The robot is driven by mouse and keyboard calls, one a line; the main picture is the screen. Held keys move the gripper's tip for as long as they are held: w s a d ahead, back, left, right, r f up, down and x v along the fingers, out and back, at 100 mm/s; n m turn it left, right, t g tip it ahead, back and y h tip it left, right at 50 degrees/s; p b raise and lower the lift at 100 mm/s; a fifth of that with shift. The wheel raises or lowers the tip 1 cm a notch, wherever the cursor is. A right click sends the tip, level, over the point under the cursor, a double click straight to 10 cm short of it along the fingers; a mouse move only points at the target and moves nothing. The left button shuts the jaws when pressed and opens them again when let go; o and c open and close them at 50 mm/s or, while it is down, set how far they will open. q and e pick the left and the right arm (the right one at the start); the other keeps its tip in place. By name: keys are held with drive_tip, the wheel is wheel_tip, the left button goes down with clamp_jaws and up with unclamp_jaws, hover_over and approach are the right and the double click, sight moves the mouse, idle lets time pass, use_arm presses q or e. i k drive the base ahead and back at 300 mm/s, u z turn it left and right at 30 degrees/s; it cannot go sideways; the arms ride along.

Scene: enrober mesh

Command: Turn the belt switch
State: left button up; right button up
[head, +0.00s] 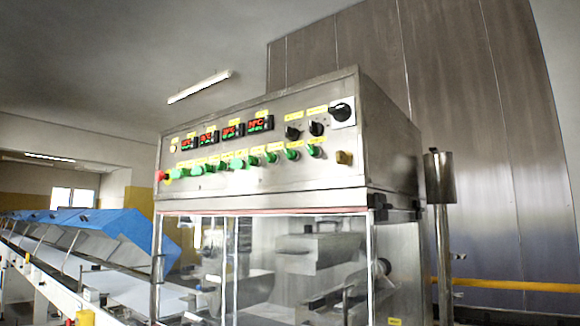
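A steel control panel (225,180) on top of the enrober machine faces me. It has a row of green switches (238,163) along its lower part and a red knob (160,175) at the left end. At the upper right are two black rotary knobs, one left (292,132) and one right (316,128), and a larger black rotary switch (342,112) on a pale plate. The yellow labels are too small to read, so I cannot tell which one is the belt switch. Neither of my grippers is in view.
Below the panel is a clear-windowed enclosure (200,260) with machinery inside. A conveyor line with blue covers (90,225) runs at the left. A steel post (440,180) stands right of the machine, with a yellow rail (515,285) beyond it.

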sight(236, 163)
drive_tip(key=k, duration=0.5)
drive_tip(key=u, duration=0.65)
drive_tip(key=i, duration=1.7)
drive_tip(key=z, duration=0.7)
